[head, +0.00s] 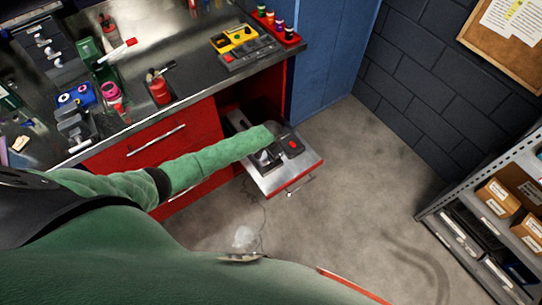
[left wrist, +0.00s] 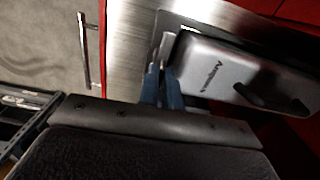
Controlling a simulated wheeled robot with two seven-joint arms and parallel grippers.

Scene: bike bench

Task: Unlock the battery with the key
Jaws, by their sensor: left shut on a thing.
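My left gripper (head: 265,157) is over the shelf, just left of the battery. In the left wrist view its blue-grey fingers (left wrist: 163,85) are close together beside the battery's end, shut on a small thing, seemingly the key. The key itself is hidden between the fingers. I cannot tell whether it sits in the lock. My right gripper is not in view.
The open drawer (head: 268,184) has a handle at its front. The workbench (head: 195,108) above holds a red can, a yellow-and-black tool case and several other tools. A grey shelf rack (head: 430,213) with boxes stands at right.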

